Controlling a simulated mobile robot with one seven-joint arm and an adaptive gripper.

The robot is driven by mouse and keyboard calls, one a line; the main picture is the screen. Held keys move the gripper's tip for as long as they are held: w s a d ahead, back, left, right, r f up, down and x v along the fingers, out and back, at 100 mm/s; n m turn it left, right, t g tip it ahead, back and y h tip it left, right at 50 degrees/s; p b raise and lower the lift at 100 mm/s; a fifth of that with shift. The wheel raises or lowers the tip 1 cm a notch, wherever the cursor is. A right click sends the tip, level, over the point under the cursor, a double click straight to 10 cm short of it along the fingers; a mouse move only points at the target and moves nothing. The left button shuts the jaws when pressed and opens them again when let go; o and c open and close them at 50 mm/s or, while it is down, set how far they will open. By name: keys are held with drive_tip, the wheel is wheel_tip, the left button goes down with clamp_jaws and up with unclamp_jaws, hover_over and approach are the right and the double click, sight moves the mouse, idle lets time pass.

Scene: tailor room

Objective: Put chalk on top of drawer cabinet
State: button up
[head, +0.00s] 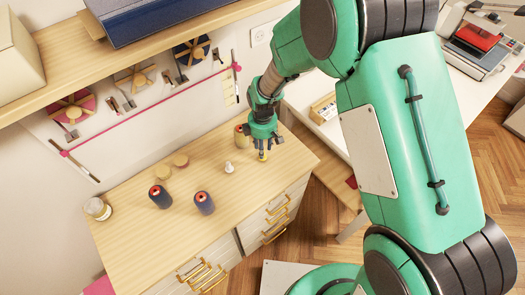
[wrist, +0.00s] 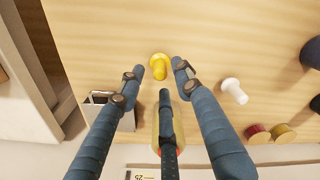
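The drawer cabinet (head: 136,240) has a light wood top. A small yellow piece (head: 263,156), perhaps the chalk, is at the top's right part, directly under my gripper (head: 264,143). In the wrist view the yellow piece (wrist: 159,66) shows just beyond and between the fingertips of my gripper (wrist: 158,76). The fingers are spread, with gaps visible beside the piece, so my gripper looks open. A similar white piece (head: 229,167) stands to the left; it also shows in the wrist view (wrist: 233,91). I cannot tell for certain which piece is the chalk.
A yellow spool (head: 240,136) stands close behind my gripper. Two dark spools (head: 160,196) (head: 204,203), two small round pieces (head: 180,159) and a jar (head: 97,208) stand farther left. A wall shelf (head: 60,70) overhangs behind. The cabinet top's front is clear.

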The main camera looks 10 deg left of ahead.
wheel_tip(320, 180, up, 9)
idle(0.4)
drive_tip(key=shift+f, duration=0.1)
idle(0.4)
drive_tip(key=s+d+r+m+t, duration=0.1)
drive_tip(key=s+d+r+m, duration=0.25)
drive_tip(key=d+r, duration=0.6)
drive_tip(key=s+d+r+m+t, duration=0.25)
drive_tip(key=d+r+m, duration=0.3)
drive_tip(key=r, duration=0.75)
drive_tip(key=s+d+r+m+t, duration=0.1)
drive_tip(key=s+d+r+m, duration=0.3)
drive_tip(key=s, duration=0.5)
drive_tip(key=s+d+r+m+t, duration=0.1)
drive_tip(key=s+d+r+m, duration=0.4)
drive_tip(key=s+d, duration=0.4)
drive_tip(key=shift+s+d+r, duration=0.25)
drive_tip(key=shift+s+r, duration=0.45)
drive_tip(key=shift+r, duration=0.05)
